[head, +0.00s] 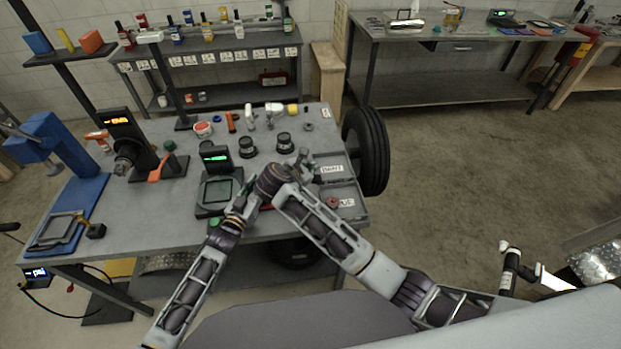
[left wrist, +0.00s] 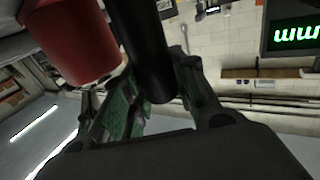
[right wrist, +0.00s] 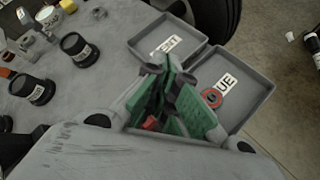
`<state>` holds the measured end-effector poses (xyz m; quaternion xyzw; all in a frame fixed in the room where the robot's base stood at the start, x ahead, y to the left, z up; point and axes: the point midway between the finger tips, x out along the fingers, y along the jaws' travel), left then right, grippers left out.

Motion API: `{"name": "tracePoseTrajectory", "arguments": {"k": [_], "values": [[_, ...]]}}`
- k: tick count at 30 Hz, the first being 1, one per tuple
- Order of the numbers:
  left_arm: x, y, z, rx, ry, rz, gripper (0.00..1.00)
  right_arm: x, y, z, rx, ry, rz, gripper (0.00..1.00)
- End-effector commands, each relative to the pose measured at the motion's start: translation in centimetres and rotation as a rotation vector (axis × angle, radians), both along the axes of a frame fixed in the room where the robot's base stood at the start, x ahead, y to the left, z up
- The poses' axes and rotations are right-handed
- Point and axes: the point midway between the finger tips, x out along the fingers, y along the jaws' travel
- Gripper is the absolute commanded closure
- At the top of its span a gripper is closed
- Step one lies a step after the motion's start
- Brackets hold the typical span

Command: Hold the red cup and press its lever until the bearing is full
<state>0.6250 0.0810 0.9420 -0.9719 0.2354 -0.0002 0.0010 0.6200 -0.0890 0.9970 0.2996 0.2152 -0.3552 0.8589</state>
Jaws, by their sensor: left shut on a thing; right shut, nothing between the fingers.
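The red cup (left wrist: 70,40) fills the upper left of the left wrist view. A thick black handle (left wrist: 145,50) beside it runs down between the fingers of my left gripper (left wrist: 150,95), which is shut on it. In the head view my left gripper (head: 250,192) is low over the table's front edge, and a small red patch (head: 267,207) shows beside it. My right gripper (head: 303,163) is shut and empty near the grey trays. A small red piece (right wrist: 150,122) shows by its fingers in the right wrist view. I cannot make out the lever or tell which thing is the bearing.
Dark round pots (head: 284,142) stand behind. A small lit display (head: 215,154) and a blue press (head: 55,145) are to the left.

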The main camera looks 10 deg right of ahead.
Motion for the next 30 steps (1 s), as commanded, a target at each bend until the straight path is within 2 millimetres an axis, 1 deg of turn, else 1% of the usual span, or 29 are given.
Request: {"name": "tracePoseTrajectory", "arguments": {"k": [9,30], "values": [[-0.01,-0.03,-0.02,0.001,0.000,0.000,1.00,-0.02,-0.22,-0.66,-0.001,0.000,0.001,1.00],[-0.01,-0.02,-0.02,0.001,0.000,0.000,1.00,-0.02,-0.29,-0.89,0.000,0.001,-0.001,1.00]]}}
